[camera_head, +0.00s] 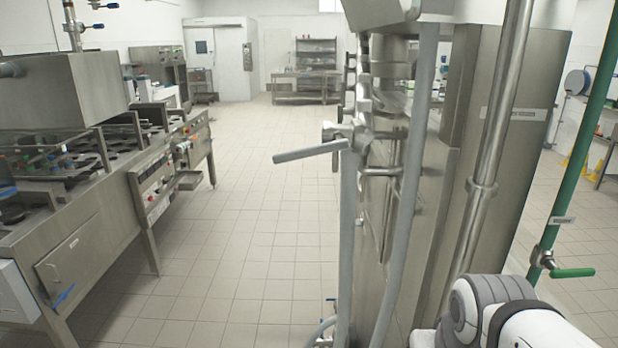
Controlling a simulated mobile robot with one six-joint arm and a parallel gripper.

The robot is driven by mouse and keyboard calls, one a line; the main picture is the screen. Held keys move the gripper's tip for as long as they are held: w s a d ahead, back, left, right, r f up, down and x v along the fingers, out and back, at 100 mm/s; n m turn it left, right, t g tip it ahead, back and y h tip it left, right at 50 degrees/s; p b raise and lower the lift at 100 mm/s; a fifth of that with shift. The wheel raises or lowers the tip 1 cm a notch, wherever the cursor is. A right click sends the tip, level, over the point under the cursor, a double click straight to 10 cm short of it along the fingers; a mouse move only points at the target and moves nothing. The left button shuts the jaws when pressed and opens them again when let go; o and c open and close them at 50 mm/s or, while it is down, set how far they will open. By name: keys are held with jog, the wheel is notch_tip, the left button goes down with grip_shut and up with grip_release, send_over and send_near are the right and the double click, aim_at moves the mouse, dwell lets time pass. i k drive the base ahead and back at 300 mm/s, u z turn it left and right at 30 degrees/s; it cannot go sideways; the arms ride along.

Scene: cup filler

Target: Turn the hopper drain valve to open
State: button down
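I cannot tell for sure which valve is the hopper drain valve. A long grey lever (308,152) sticks out to the left from metal valve fittings (358,135) near the picture's middle, sloping slightly up to the right. A green valve handle (572,273) lies nearly level on a green pipe at the right. A small blue handle (64,296) shows on the lower front of the left machine. My gripper is not in view. Only a white and grey part of my arm shows at the bottom right, in front of the steel pipe's foot.
A steel filling machine (90,235) with cup holes runs along the left. A tall steel cabinet (510,150) and an upright steel pipe (490,150) stand right of the lever. The tiled floor (240,200) between is clear. A bench (305,82) stands far back.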

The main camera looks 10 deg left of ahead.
aim_at(338, 144)
jog(key=u, duration=0.05)
jog(key=k, duration=1.6)
jog(key=z, duration=0.25)
jog(key=i, duration=1)
jog(key=z, duration=0.05)
